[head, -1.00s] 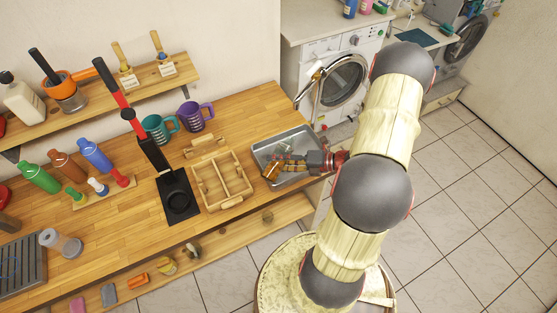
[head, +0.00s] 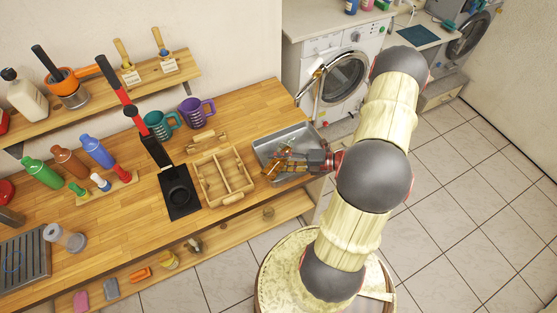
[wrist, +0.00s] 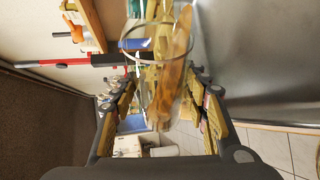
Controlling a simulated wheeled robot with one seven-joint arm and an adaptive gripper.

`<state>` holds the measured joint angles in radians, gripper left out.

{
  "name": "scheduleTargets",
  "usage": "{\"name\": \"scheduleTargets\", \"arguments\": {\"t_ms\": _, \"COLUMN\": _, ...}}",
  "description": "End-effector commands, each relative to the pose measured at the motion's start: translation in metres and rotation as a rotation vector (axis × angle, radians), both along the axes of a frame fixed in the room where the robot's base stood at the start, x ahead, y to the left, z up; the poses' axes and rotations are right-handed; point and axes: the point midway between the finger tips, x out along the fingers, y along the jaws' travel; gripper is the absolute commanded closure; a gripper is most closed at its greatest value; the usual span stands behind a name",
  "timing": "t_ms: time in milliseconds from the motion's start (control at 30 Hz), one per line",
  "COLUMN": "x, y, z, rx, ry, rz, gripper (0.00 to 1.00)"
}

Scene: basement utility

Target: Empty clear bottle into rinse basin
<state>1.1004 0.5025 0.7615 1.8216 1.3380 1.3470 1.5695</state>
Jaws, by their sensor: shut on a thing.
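The clear bottle (head: 272,165) is see-through with amber contents. It is tilted over the grey metal rinse basin (head: 262,147) at the right end of the wooden counter. My gripper (head: 286,161) is shut on the bottle. In the wrist view the bottle (wrist: 172,62) lies between the two fingers of my gripper (wrist: 163,103), its round clear rim towards the top. Amber colour shows along it. I cannot tell how much is still inside, or whether any is pouring. My gripper and the bottle hide part of the basin floor.
A wooden compartment tray (head: 225,179) stands just left of the basin, with a black-and-red press-like tool (head: 180,190) beyond it. Teal (head: 160,125) and purple (head: 196,112) mugs stand behind. A curved faucet (head: 316,85) rises at the basin's back.

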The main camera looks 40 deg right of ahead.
Motion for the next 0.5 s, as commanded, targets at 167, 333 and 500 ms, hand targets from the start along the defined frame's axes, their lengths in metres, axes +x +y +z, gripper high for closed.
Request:
{"name": "scheduleTargets", "arguments": {"t_ms": 167, "x": 0.0001, "y": 0.0001, "z": 0.0010, "rx": 0.022, "ry": 0.006, "rz": 0.000, "gripper": 0.91}}
{"name": "scheduleTargets", "arguments": {"t_ms": 333, "x": -0.0003, "y": 0.0005, "z": 0.0013, "rx": 0.097, "ry": 0.031, "rz": 0.001, "gripper": 0.91}}
{"name": "scheduleTargets", "arguments": {"t_ms": 500, "x": -0.0002, "y": 0.0006, "z": 0.0010, "rx": 0.175, "ry": 0.056, "rz": 0.000, "gripper": 0.91}}
